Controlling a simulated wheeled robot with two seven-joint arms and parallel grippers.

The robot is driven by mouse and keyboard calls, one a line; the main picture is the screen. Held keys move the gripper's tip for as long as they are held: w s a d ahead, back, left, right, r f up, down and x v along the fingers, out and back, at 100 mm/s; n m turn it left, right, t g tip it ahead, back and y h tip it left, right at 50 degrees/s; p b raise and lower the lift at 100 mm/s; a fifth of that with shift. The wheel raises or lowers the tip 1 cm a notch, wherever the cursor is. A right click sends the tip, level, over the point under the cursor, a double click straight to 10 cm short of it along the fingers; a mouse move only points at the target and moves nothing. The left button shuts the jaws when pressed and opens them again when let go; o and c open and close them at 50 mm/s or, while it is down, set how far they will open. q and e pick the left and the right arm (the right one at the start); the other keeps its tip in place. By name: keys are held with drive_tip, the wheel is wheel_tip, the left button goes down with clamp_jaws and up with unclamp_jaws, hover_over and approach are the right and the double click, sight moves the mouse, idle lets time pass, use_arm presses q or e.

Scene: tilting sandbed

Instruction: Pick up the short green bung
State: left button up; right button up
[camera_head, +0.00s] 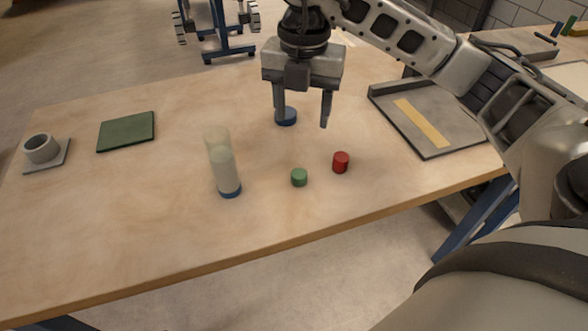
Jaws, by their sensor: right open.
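The short green bung (299,177) stands upright on the wooden table, near its front edge in the middle of the head view. A red bung (341,162) stands just right of it. My right gripper (303,118) is open and points down, above and behind the green bung. Its jaws hold nothing that I can see. A blue disc-like piece (286,116) lies on the table and shows behind its left finger, which hides part of it. My left gripper is not in view.
A clear tube with pale contents and a blue base (230,189) stands left of the green bung. A green mat (126,132) and a grey cup on a square plate (40,149) lie further left. A grey tray with a yellow strip (383,110) is at the right.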

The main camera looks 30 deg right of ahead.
hover_over(299, 173)
drive_tip(key=s, duration=0.1)
wheel_tip(299, 173, down, 9)
drive_tip(key=shift+f, duration=0.2)
drive_tip(key=shift+w+f+p, duration=0.1)
drive_tip(key=shift+w+f, duration=0.05)
drive_tip(key=shift+f, duration=0.85)
drive_tip(key=shift+w+f+p, duration=0.15)
drive_tip(key=shift+w+f, duration=0.05)
drive_tip(key=shift+f, duration=0.75)
drive_tip(key=shift+w+f+p, duration=0.1)
drive_tip(key=shift+w+f, duration=0.05)
drive_tip(key=shift+f, duration=0.85)
drive_tip(key=c, duration=1)
